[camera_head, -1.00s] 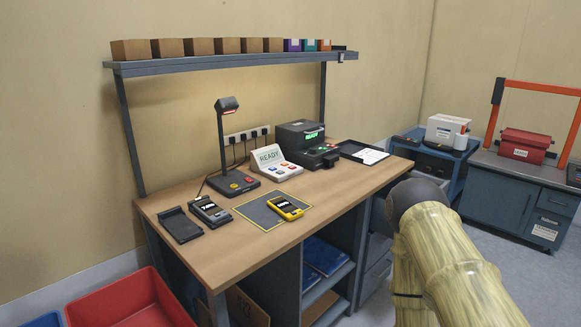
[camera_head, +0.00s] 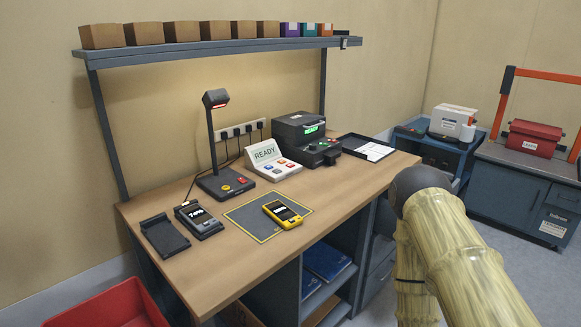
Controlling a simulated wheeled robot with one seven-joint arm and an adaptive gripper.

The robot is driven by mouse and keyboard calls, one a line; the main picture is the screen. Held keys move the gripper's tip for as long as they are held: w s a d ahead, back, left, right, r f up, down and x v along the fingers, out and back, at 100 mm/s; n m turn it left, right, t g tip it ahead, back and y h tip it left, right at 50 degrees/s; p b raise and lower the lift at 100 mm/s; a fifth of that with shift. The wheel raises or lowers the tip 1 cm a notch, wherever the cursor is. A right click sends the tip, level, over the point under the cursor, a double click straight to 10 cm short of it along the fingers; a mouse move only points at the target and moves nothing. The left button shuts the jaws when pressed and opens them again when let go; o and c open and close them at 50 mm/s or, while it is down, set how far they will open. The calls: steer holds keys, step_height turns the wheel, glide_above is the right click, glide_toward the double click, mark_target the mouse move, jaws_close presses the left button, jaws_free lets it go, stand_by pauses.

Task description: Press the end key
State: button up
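A white console (camera_head: 271,160) with a tilted screen reading READY stands on the wooden desk (camera_head: 240,258). It has several coloured keys (camera_head: 281,166) on its sloped front; their labels are too small to read, so I cannot tell which is the end key. A dark printer-like machine (camera_head: 305,136) with a green READY display and buttons stands to the right. My arm shows at lower right; my gripper is not in view.
A yellow handheld device (camera_head: 283,213) lies on a grey mat (camera_head: 245,221). A grey handheld (camera_head: 199,220) and a dark cradle (camera_head: 164,236) lie left. A black tray (camera_head: 368,147) is at the back right. A shelf (camera_head: 220,46) with boxes overhangs the desk. A red bin (camera_head: 105,308) is at lower left.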

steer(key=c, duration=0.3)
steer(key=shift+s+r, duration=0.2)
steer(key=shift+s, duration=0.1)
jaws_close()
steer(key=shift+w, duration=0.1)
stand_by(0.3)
